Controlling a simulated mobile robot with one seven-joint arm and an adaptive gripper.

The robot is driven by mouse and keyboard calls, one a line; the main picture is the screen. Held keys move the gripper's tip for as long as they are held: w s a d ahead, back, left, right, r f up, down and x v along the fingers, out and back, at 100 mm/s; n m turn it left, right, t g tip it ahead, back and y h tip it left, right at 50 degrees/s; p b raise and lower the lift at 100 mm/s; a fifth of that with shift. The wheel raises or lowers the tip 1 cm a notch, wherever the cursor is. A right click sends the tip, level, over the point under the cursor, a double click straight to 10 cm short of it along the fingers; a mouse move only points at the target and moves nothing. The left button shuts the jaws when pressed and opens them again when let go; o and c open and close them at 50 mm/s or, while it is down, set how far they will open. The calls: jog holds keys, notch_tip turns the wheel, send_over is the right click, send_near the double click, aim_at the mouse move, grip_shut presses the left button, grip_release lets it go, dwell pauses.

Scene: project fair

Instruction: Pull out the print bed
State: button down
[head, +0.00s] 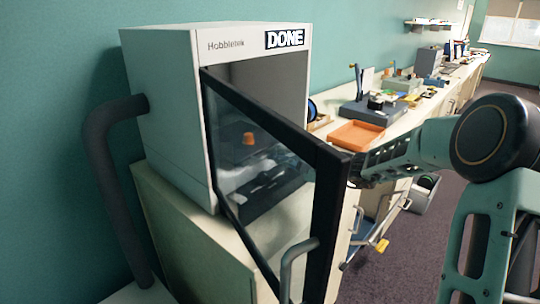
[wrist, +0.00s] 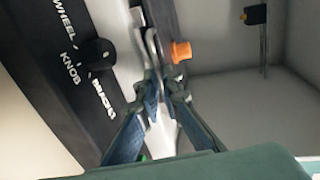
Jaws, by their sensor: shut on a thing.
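The grey printer cabinet (head: 160,90) stands on a cream cabinet, and its framed glass door (head: 332,215) is swung open. A small orange piece (head: 248,138) shows through the glass, with dark parts below it. My gripper (wrist: 152,45) reaches inside from behind the door. In the wrist view, its fingertips are closed together at the dark edge of what looks like the print bed (wrist: 163,18). The orange piece (wrist: 181,51) is just right of the fingertips. The exact grip is hidden by the fingers, and the head view largely hides the gripper behind the door.
A black panel with white lettering and a black knob (wrist: 96,53) is left of my fingers. A long bench with an orange tray (head: 356,134) runs along the wall. Open floor lies right.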

jog(key=f+b+v, duration=0.1)
jog(key=b+v, duration=0.1)
jog(key=v, duration=0.6)
jog(key=f+b+v, duration=0.2)
jog(key=v, duration=0.7)
jog(key=shift+s+d+f, duration=0.2)
jog(key=shift+d+f, duration=0.05)
jog(key=shift+d, duration=0.1)
jog(key=c, duration=2.4)
grip_release()
jog(key=v, duration=1.2)
